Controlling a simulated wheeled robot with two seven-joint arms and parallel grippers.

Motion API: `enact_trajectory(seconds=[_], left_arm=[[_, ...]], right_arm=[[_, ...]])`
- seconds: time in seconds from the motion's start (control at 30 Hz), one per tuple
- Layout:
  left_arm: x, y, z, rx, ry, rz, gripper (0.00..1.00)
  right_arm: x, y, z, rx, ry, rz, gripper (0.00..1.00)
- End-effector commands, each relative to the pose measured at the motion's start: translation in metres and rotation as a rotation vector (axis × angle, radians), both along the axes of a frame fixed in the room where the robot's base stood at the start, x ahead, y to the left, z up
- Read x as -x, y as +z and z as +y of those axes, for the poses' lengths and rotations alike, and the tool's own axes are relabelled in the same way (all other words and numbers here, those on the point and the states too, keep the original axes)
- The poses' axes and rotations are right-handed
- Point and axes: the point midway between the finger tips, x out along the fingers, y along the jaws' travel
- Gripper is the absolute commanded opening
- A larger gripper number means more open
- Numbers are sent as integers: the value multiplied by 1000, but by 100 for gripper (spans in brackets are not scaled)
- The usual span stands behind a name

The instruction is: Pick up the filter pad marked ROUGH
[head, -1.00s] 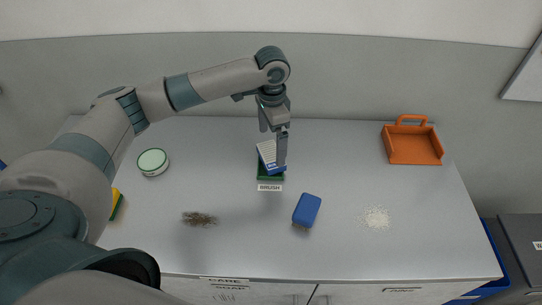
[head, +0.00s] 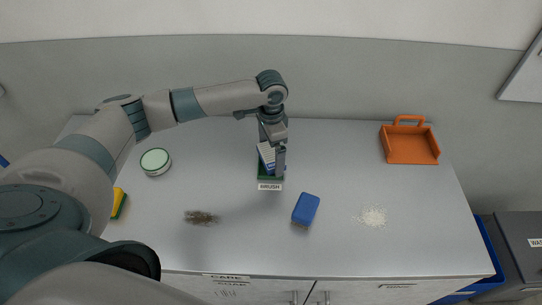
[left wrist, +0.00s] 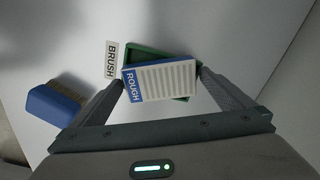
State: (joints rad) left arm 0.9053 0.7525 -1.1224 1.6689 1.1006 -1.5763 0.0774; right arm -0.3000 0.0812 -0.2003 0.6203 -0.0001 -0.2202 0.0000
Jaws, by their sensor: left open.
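The filter pad marked ROUGH (left wrist: 165,82) is a white ridged block with a blue lettered end. It lies tilted over a green tray (left wrist: 146,49), partly hiding it. In the head view the pad (head: 266,154) is partly hidden by my gripper. My left gripper (left wrist: 162,80) is open, with one finger at each side of the pad; whether they touch it I cannot tell. In the head view this gripper (head: 279,172) points down at the tray. My right gripper is not in view.
A BRUSH label (head: 269,187) lies before the tray. A blue brush (head: 306,209) stands to the right, near white grains (head: 373,217). Brown debris (head: 201,217), a green-lidded tin (head: 155,161) and a yellow sponge (head: 118,202) are left. An orange dustpan (head: 410,145) is back right.

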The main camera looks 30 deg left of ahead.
Motion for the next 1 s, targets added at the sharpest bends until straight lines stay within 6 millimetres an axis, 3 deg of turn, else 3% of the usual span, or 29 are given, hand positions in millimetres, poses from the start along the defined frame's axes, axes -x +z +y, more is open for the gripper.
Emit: enact_trajectory(seconds=[0.13, 0.3, 0.73, 1.0], left_arm=[[0, 0, 0, 0, 0, 0, 100], [0, 1, 0, 0, 0, 0, 62], [-1, 5, 0, 1, 0, -3, 62], [-2, 35, -1, 3, 0, -4, 62]], right_arm=[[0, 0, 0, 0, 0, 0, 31], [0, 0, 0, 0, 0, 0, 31], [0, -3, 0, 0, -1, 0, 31], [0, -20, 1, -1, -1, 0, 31]])
